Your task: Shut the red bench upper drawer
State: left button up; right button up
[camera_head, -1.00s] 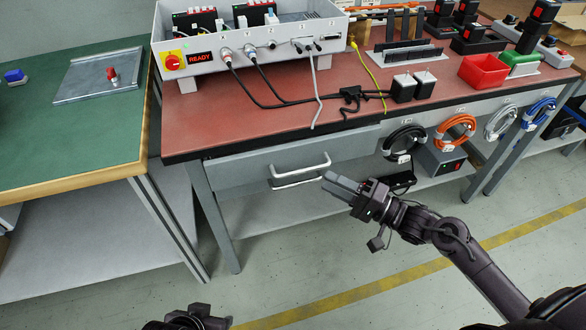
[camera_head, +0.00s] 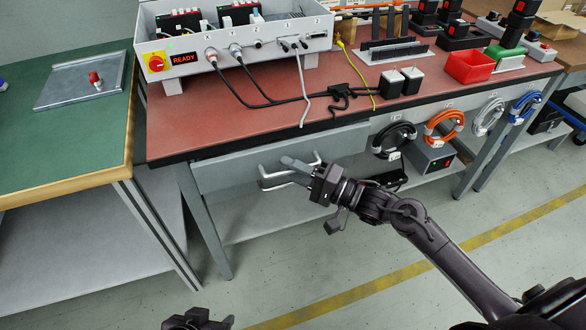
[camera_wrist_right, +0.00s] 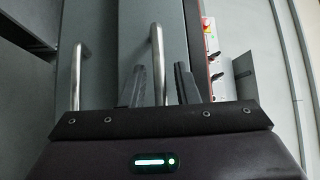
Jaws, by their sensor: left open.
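The red bench (camera_head: 270,115) has a grey upper drawer (camera_head: 228,166) under its top, with a metal bar handle (camera_head: 312,159). A second bar handle (camera_head: 268,185) sits just below it. My right gripper (camera_head: 291,163) is at the handles. In the right wrist view, the upper handle (camera_wrist_right: 157,55) stands between the two parted fingers of that gripper (camera_wrist_right: 158,80), with gaps showing. The lower handle (camera_wrist_right: 75,75) is outside them, to the left. How far the drawer stands out is hard to tell. My left gripper (camera_head: 198,320) is at the bottom edge, empty and away from the bench.
A control box (camera_head: 235,45) with cables stands on the bench top. Coiled cables (camera_head: 394,139) hang along the front edge, right of the drawer. A green-topped bench (camera_head: 75,140) stands at the left. The floor in front is clear, with a yellow line (camera_head: 385,277).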

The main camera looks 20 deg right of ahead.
aim_at(293, 158)
grip_shut()
jog(key=w, duration=0.4)
jog(key=shift+w+a, duration=0.1)
jog(key=shift+o, duration=0.7)
grip_release()
jog(key=shift+w, duration=0.1)
jog(key=shift+f, duration=0.15)
